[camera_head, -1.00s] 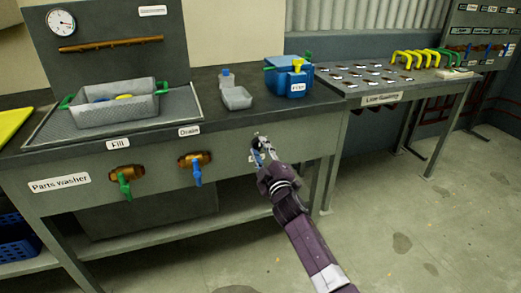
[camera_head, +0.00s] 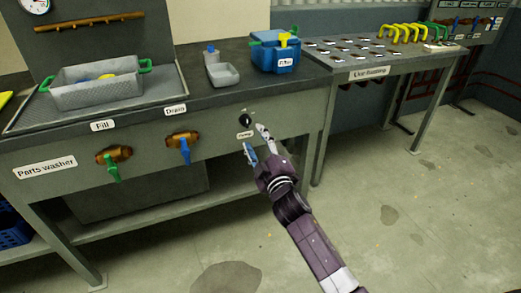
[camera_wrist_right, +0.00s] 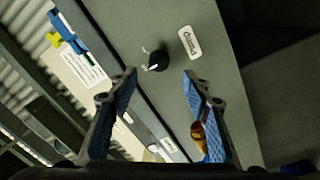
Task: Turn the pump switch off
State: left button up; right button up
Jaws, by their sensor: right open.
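The pump switch (camera_head: 246,120) is a small black round knob on the grey front panel of the parts washer, above a white label. In the right wrist view the knob (camera_wrist_right: 157,61) shows a white pointer line, beside the "Pump" label (camera_wrist_right: 189,42). My right gripper (camera_head: 256,138) is open and empty, just in front of and below the knob. In the wrist view its two blue-padded fingers (camera_wrist_right: 160,80) stand apart, with the knob beyond and between their tips, not touched. My left gripper is not in view.
The green-handled fill valve (camera_head: 113,160) and blue-handled drain valve (camera_head: 182,147) stick out of the panel to the left. A blue container (camera_head: 275,57) and a grey tray (camera_head: 222,75) stand on the counter above. The floor at right is clear.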

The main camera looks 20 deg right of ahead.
jog(key=shift+s+f, duration=0.15)
jog(key=shift+s, duration=2.2)
